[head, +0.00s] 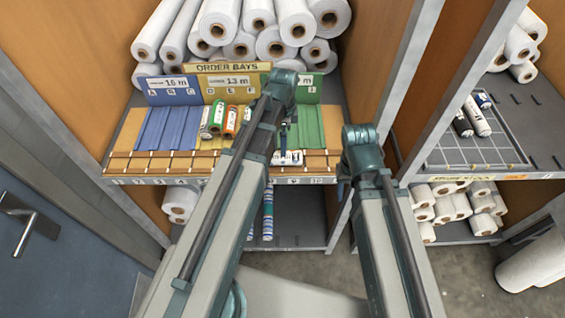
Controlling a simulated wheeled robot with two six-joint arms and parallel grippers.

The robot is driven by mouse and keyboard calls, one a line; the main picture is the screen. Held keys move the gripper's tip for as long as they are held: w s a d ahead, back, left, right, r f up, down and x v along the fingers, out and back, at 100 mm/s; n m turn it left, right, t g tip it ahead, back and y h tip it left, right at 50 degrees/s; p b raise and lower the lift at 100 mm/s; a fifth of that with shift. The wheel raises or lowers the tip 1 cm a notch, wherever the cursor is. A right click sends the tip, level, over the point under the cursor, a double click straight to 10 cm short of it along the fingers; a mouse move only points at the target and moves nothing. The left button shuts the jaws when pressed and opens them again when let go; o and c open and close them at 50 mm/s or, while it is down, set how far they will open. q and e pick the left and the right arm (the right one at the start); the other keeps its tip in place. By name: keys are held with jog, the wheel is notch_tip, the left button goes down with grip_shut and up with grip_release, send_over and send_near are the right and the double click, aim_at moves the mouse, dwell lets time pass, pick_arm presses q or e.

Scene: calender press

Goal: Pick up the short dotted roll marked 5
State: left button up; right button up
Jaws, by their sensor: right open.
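A short white roll with blue and dark marks (288,158) lies at the front of the green bay on the order shelf; I cannot read a 5 on it. A small dark blue part (284,133) stands just above it, apparently gripper fingers, partly behind the left arm. My left arm (235,190) reaches up across the shelf; its gripper cannot be made out clearly. My right arm (385,240) ends in view at a teal joint, right of the roll. My right gripper is open and appears empty; its fingertips are hard to make out.
Short silver, green (217,113) and orange (230,120) rolls lie in the yellow bay. Large white rolls (258,18) are stacked behind. A wooden strip (165,163) edges the shelf. A post (405,80) divides it from the right shelf, where several short rolls (477,115) lie on a tray.

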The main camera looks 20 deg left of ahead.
aim_at(282, 158)
pick_arm(q)
jog(key=shift+f+b, duration=1.65)
jog(key=shift+f, duration=0.6)
jog(key=shift+f, duration=0.15)
jog(key=f+b, duration=0.5)
jog(key=shift+a, duration=0.2)
